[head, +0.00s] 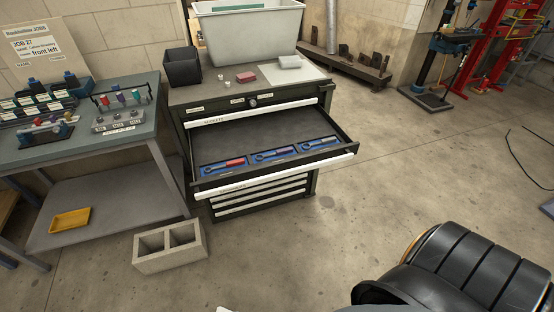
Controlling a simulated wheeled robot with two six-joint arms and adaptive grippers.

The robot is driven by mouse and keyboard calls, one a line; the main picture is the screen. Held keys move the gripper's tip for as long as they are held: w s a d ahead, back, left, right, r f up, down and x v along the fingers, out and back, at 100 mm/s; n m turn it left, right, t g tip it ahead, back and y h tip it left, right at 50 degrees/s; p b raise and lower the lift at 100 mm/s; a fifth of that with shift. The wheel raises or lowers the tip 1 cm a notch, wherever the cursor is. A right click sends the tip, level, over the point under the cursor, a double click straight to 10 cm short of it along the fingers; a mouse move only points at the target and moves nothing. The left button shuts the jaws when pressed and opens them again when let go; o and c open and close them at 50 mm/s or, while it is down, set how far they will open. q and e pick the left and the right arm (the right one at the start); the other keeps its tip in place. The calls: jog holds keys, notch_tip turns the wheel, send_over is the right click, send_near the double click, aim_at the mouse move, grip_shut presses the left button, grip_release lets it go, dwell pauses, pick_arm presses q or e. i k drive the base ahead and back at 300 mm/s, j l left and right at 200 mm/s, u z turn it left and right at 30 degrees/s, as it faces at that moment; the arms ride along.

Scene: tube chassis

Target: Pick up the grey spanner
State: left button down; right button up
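The top drawer (262,132) of the dark tool cabinet (175,98) stands pulled out. Three blue trays lie in a row along its front. The left tray holds a tool with a red handle (235,161). The middle tray holds a darker, purplish-handled tool (280,153). The right tray holds a greyish tool (320,143), perhaps the grey spanner; it is too small to be sure. Neither gripper is in view, and nothing touches the tools.
The cabinet top carries a pale bin (250,32), a black box (182,68) and a red block (246,77). A workbench (100,145) stands left. A concrete block (170,248) lies on the floor beside the cabinet.

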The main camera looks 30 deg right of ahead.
aim_at(327, 140)
jog(key=z, duration=1)
